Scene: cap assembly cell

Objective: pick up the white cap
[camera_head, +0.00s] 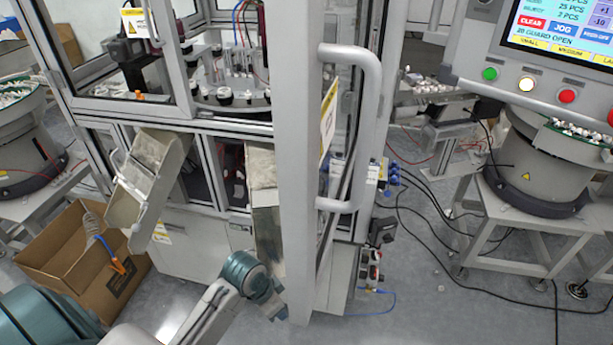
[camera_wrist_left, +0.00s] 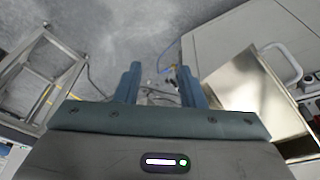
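A small white piece (camera_head: 441,288), which looks like a loose cap, lies on the grey floor right of the machine in the head view; it is too small to be sure. My left arm comes in from the lower left and its wrist is low in front of the machine. The left gripper's fingers are hard to make out in the head view. My right gripper is not in view.
An open guard door (camera_head: 298,180) with a thick handle stands close to my left wrist. A cardboard box (camera_head: 110,285) stands below a metal chute (camera_head: 140,185). Black cables (camera_head: 440,240) cross the floor near the right bowl feeder (camera_head: 535,165). Some floor right of the door is clear.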

